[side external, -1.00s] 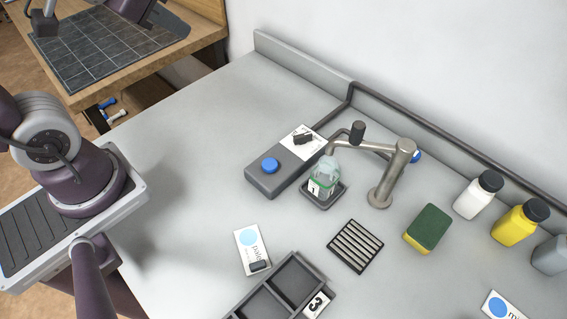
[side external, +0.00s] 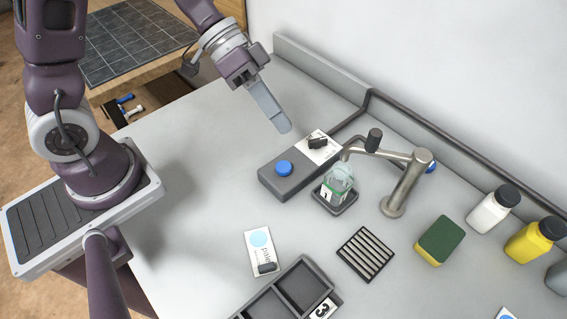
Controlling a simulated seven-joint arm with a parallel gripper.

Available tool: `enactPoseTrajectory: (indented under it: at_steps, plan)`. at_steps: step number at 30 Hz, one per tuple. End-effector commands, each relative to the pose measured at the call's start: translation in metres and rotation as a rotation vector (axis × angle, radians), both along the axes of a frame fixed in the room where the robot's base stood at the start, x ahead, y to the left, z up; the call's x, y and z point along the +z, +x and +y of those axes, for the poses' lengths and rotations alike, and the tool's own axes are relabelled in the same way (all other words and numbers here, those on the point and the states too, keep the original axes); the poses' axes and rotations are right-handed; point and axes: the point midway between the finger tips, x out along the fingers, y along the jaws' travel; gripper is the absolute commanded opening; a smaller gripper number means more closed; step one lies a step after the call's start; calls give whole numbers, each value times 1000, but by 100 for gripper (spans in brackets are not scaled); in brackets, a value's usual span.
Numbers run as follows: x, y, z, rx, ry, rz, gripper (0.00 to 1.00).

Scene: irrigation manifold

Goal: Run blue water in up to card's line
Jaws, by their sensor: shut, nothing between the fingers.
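My gripper (side external: 284,127) is shut and empty, in the air above and behind the grey control box. The box (side external: 288,184) has a blue round button (side external: 284,168) on top. A white card with a dark clip (side external: 317,143) lies at the box's far end; its print is too small to read. A small clear bottle (side external: 339,180) with a green-edged label marked 1 stands on a dark square tray (side external: 347,207) under the metal spout (side external: 374,152). I cannot make out any water level in it. A second card (side external: 259,243) with a pale blue disc lies on the table.
A dark compartment tray (side external: 301,284) with a label 3 is at the front. A slatted drain (side external: 366,254), a green-yellow sponge (side external: 440,240), a white bottle (side external: 492,211) and a yellow bottle (side external: 535,240) stand to the right. The table's left part is clear.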

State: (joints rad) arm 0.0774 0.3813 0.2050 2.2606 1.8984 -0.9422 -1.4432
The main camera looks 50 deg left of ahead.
Motion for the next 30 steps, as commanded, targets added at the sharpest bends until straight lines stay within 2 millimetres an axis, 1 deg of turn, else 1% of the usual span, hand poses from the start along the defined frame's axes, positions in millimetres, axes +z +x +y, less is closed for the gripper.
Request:
enactPoseTrajectory:
  at_steps: [5,8,11,21,25,30]
  plan:
    - [0,1,0,1,1,-3,0]
    - [-3,1,0,3,0,-2,0]
    - [-13,1,0,3,1,0,0]
    - [-63,0,0,5,1,0,0]
    - [-77,1,0,3,1,-2,0]
    - [-87,1,0,3,1,-5,0]
